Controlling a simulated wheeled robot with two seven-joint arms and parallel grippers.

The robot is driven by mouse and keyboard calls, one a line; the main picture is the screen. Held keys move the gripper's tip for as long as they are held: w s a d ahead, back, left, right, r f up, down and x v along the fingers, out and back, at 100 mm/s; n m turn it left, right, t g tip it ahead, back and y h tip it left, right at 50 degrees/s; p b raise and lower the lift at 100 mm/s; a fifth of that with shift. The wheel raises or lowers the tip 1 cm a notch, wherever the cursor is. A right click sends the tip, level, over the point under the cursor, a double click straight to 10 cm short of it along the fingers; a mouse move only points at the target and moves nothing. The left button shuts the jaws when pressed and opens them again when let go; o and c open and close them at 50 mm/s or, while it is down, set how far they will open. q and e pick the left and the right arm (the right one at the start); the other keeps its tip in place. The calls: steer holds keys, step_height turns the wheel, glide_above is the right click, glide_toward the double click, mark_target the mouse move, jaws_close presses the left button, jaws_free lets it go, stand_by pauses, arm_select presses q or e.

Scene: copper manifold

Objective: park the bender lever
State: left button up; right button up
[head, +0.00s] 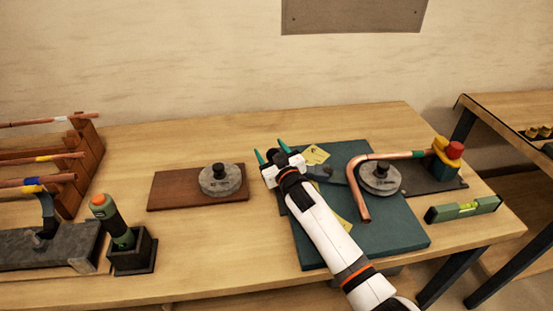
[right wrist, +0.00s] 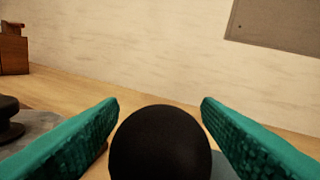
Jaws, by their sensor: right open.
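My right gripper (head: 270,152) is open, its green fingers pointing toward the back of the table, over the left edge of the teal bender plate (head: 398,238). In the right wrist view a black ball knob (right wrist: 160,145), apparently the lever's, sits between the open fingers (right wrist: 160,103), with gaps on both sides. In the head view my gripper and arm hide the knob and much of the lever; a dark lever part (head: 326,173) shows beside the wrist. A grey round former (head: 380,177) sits on the bender, with a bent copper pipe (head: 357,185) around it. My left gripper is out of view.
A second grey disc (head: 220,180) rests on a brown board (head: 172,190). A green tool (head: 111,220) stands in a dark holder at left, near a wooden rack (head: 85,160) of copper pipes. A spirit level (head: 463,208) and a red-topped clamp (head: 448,152) are at right.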

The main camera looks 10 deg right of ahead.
steer(key=v, duration=1.1)
steer(key=shift+s+b, duration=0.3)
